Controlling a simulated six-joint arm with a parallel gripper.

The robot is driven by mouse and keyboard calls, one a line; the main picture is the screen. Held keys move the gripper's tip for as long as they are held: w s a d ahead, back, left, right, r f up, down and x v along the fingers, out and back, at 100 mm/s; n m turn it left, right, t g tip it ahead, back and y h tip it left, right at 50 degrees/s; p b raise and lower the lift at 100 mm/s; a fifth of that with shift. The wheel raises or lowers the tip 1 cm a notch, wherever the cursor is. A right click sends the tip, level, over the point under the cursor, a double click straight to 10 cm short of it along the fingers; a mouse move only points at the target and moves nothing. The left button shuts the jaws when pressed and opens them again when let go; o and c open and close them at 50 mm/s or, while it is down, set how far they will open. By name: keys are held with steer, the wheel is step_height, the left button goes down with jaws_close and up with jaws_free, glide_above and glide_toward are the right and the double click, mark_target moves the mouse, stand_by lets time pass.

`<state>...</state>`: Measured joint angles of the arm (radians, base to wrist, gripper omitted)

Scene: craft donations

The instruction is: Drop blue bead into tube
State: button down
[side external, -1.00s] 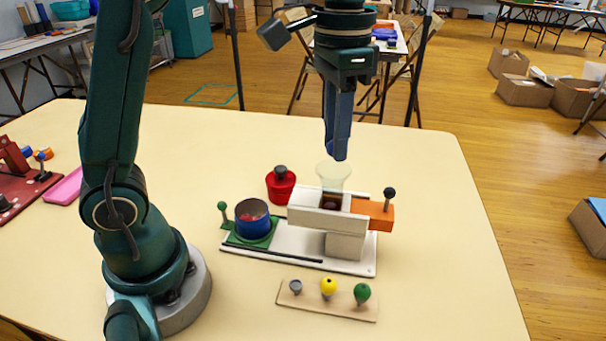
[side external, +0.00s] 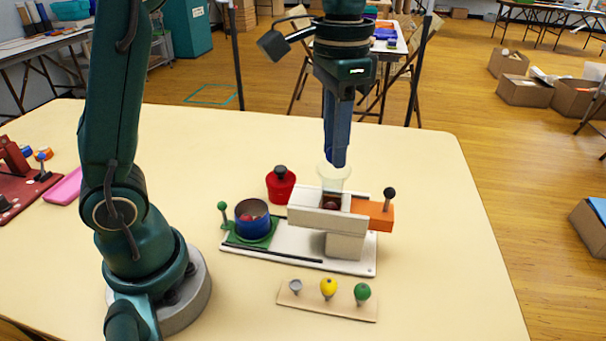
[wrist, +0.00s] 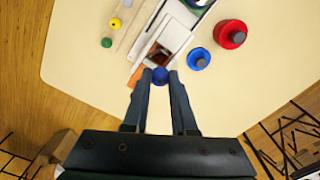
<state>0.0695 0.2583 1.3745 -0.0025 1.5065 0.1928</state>
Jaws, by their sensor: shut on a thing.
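The blue bead (wrist: 160,76) is pinched between the fingertips of my gripper (wrist: 160,80) in the wrist view. In the side view the fingers point straight down and the gripper tip (side external: 337,163) is at the mouth of the pale translucent tube (side external: 334,179). The bead cannot be told apart from the blue fingers there. The tube stands at the white block of the stand (side external: 316,210), by a dark square opening (side external: 331,202). In the wrist view the tube cannot be made out below the bead.
An orange slide with a black knob (side external: 375,211) sticks out right. A blue cup with red contents (side external: 252,221) sits at left on green. A red knobbed weight (side external: 281,185) stands behind; a blue one (wrist: 199,60) shows in the wrist view. A peg board (side external: 327,303) lies in front.

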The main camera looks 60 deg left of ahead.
steer(key=shift+f, duration=0.2)
steer(key=shift+f, duration=0.35)
steer(key=shift+f, duration=0.1)
steer(key=c, duration=0.6)
jaws_free()
steer(key=shift+c, duration=0.2)
steer(key=shift+r, duration=3.8)
